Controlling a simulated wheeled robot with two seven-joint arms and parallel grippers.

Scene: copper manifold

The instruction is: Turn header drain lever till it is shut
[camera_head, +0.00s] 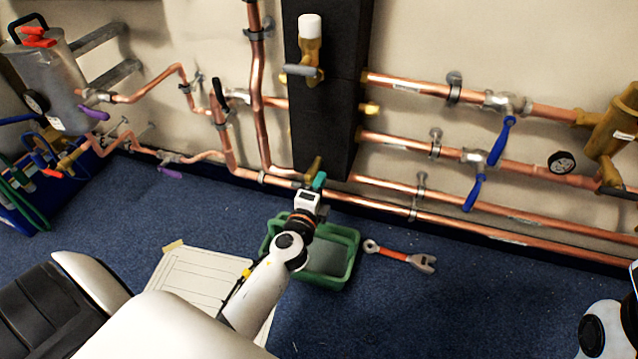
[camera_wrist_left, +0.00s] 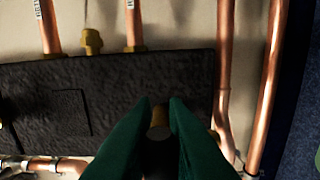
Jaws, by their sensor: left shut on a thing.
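The header is a tall black insulated block (camera_head: 325,95) on the wall. A brass drain fitting (camera_head: 313,168) shows at its lower end. My left gripper (camera_head: 318,181), with green fingers, is at this fitting. In the left wrist view the fingers (camera_wrist_left: 159,103) are shut on a small brass-coloured piece (camera_wrist_left: 158,120), which seems to be the drain lever, in front of the black header (camera_wrist_left: 110,80). The fingers hide most of the lever, so I cannot tell its angle. Part of my right arm shows at the lower right; its gripper is out of view.
Copper pipes (camera_head: 430,90) run along the wall, with blue levers (camera_head: 501,141) at the right. A green tray (camera_head: 349,262) stands on the blue floor below my left gripper. An orange-handled wrench (camera_head: 398,255) and a white sheet (camera_head: 200,285) lie nearby.

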